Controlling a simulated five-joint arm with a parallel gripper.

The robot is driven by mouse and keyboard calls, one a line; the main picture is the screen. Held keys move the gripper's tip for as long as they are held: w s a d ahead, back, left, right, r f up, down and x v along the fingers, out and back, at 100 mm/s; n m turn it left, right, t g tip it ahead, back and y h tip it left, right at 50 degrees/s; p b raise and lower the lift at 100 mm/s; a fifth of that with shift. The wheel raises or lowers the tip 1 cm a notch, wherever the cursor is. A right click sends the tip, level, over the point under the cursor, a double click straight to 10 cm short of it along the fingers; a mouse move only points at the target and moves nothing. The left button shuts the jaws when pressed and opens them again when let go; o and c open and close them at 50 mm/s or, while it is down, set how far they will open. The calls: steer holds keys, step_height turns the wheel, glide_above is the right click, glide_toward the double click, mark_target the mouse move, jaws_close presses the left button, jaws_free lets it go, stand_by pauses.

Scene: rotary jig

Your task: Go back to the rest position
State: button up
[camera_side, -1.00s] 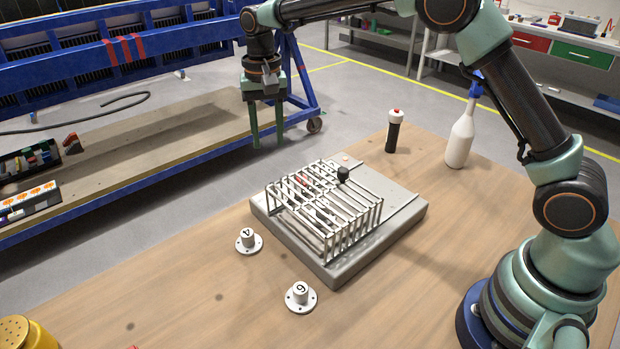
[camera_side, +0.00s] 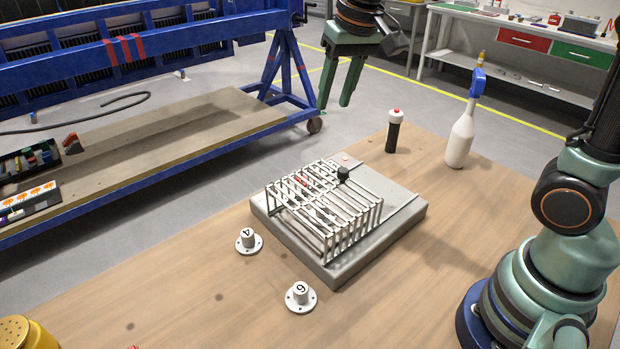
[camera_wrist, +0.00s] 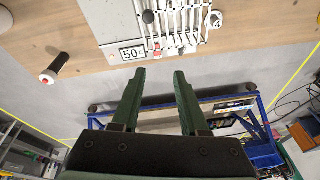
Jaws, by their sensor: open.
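My gripper (camera_side: 334,104) is high at the top of the side view, above and behind the jig, with nothing between its two green fingers. Its fingers (camera_wrist: 157,80) stand apart and empty in the wrist view. The jig (camera_side: 398,222) is a grey block on the wooden table with a cage of pale metal rods (camera_side: 325,205) and a black knob (camera_side: 343,173). In the wrist view, the jig shows at the top with a "50" label (camera_wrist: 132,53). The gripper is clear of the jig.
Two white flanged pegs, marked 4 (camera_side: 248,241) and 6 (camera_side: 300,296), stand in front of the jig. A black cylinder with a white and red top (camera_side: 393,132) and a white spray bottle (camera_side: 461,140) stand behind it. A blue bench (camera_side: 200,140) is at left.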

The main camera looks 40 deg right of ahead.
steer(key=s+d+f+n+t, duration=0.1)
steer(key=s+d, duration=0.1)
steer(key=s, duration=0.3)
steer(key=s+d+f+n+t, duration=0.1)
steer(key=s, duration=0.5)
steer(key=shift+s+d+f+n+t, duration=0.25)
steer(key=shift+d+n+t, duration=0.05)
steer(key=shift+d+n, duration=0.1)
